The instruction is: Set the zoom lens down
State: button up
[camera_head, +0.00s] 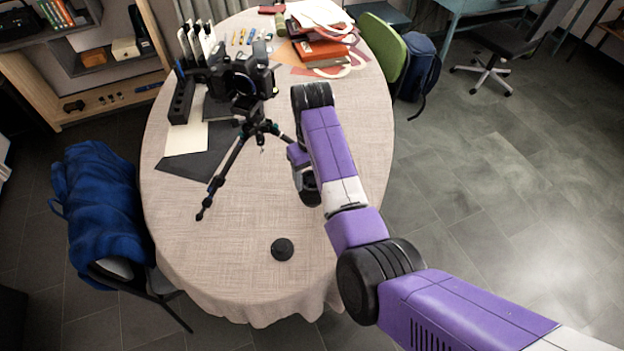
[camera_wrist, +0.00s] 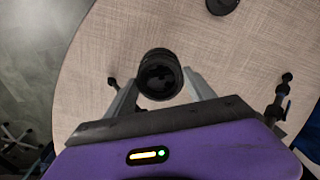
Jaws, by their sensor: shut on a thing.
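The black zoom lens (camera_wrist: 160,72) is held end-on between the two grey fingers of my gripper (camera_wrist: 162,84) in the wrist view, over the table's cloth. I cannot tell whether its far end touches the table. In the head view my purple arm reaches over the right part of the oval table (camera_head: 235,270); the lens and fingers cannot be made out there. A black camera (camera_head: 240,78) sits on a black tripod (camera_head: 256,128) left of my arm.
A small round black disc (camera_head: 282,249) lies near the table's front; it also shows in the wrist view (camera_wrist: 222,5). Tripod feet, one dark tip (camera_wrist: 287,77), stand close to the lens. Books (camera_head: 320,48) lie at the back. The front cloth is mostly clear. A chair holds a blue jacket (camera_head: 105,205).

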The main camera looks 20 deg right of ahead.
jog(key=shift+f, duration=0.9)
jog(key=o, duration=1.5)
jog(key=shift+c, duration=0.2)
notch_tip(320, 180, up, 12)
jog(key=p, duration=0.1)
jog(key=shift+p, duration=0.3)
jog(key=shift+w, duration=0.1)
